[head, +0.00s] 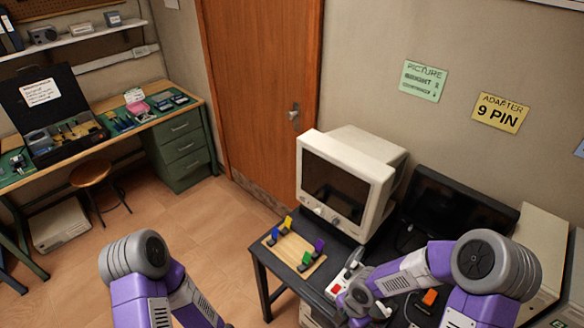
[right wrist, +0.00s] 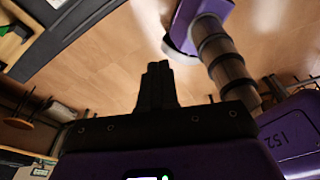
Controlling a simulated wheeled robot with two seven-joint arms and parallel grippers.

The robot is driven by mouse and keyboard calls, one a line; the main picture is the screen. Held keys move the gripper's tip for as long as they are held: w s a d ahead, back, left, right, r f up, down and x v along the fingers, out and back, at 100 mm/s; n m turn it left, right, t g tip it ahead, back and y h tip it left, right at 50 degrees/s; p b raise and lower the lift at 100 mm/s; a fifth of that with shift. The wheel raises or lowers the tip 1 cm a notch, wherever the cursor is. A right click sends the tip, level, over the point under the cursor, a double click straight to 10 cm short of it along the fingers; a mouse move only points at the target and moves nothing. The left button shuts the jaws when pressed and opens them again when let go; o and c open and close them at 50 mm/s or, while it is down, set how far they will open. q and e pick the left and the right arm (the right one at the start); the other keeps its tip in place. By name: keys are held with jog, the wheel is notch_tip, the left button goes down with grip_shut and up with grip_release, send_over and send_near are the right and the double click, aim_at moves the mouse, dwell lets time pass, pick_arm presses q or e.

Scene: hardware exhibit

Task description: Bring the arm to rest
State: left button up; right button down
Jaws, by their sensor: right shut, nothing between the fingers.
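My right arm (head: 425,270) is bent over the near side of the dark table, with its grey wrist low at the table's front. The fingers of my right gripper cannot be made out in the head view. In the right wrist view my right gripper (right wrist: 157,70) is shut and empty, with wood floor behind it. My left arm (head: 150,290) is at the bottom left over the floor. It runs out of the bottom of the picture, so its gripper is not seen.
The dark table (head: 268,268) carries a beige monitor (head: 345,185), a wooden board (head: 290,250) with coloured clips, a dark screen (head: 455,215) and small devices. A green workbench (head: 180,150) and stool (head: 90,175) stand at left. The floor (head: 205,220) between is clear.

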pick_arm(q)
notch_tip(320, 180, down, 14)
jog(key=w+b, duration=0.1)
jog(key=b, duration=1.1)
jog(key=shift+r, duration=0.2)
pick_arm(e)
jog(key=s+a+f+m+y, duration=0.1)
jog(key=s+a+f+m, duration=0.1)
jog(key=f+m, duration=0.9)
jog(key=s+a+f+m+t+y, duration=0.1)
jog(key=s+a+f+m, duration=0.1)
jog(key=f+m, duration=0.9)
jog(key=s+m, duration=0.1)
jog(key=m, duration=0.3)
jog(key=shift+s+a+f, duration=0.2)
jog(key=shift+a+f, duration=0.05)
jog(key=shift+f, duration=0.1)
